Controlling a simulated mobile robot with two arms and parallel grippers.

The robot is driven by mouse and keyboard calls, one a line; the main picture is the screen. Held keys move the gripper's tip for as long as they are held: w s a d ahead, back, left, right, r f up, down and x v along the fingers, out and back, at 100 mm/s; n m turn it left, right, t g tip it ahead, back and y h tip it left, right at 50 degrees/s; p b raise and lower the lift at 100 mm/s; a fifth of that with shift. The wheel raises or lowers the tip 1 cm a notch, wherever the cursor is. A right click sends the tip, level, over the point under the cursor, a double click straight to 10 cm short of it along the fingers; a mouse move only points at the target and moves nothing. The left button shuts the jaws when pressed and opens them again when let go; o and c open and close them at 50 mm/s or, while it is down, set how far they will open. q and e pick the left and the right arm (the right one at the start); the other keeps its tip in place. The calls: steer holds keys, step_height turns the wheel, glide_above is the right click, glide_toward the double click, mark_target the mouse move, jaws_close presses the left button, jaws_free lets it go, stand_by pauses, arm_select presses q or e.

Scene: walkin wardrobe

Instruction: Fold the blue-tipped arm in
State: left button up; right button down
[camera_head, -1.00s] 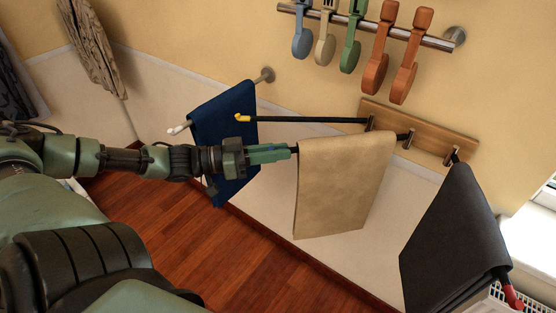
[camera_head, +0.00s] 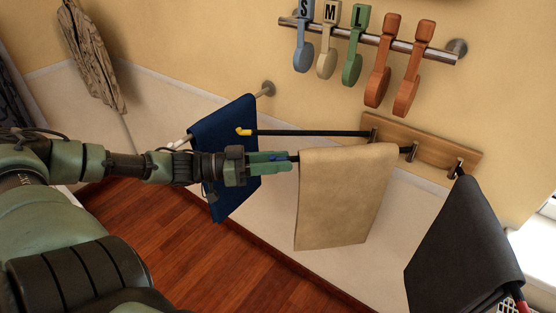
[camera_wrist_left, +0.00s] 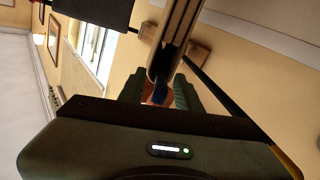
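The blue-tipped arm is a dark rod under a tan cloth (camera_head: 345,200), on a wooden wall board (camera_head: 430,140). It sticks out to the left from the middle bracket. Its blue tip (camera_head: 283,157) shows past the cloth's left edge, at my left gripper (camera_head: 284,161). In the left wrist view the blue tip (camera_wrist_left: 158,93) lies between the two green fingers (camera_wrist_left: 158,92), which stand apart on either side of it. The left gripper looks open around the tip; whether a finger touches it I cannot tell. My right gripper is out of view.
A yellow-tipped rod (camera_head: 310,133) lies bare along the wall. A red-tipped rod carries a dark cloth (camera_head: 465,250) at lower right. A navy cloth (camera_head: 235,130) hangs on a rail behind my wrist. Colored size hangers (camera_head: 352,50) hang above.

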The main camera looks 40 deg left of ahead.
arm_select(q)
steer(key=shift+r, duration=0.1)
steer(key=shift+s+a+r+p, duration=0.15)
steer(key=shift+a+p, duration=0.1)
steer(key=shift+p, duration=0.2)
steer(key=p+v, duration=0.5)
steer(key=v, duration=0.2)
steer(key=shift+f, duration=0.2)
steer(key=shift+s, duration=0.1)
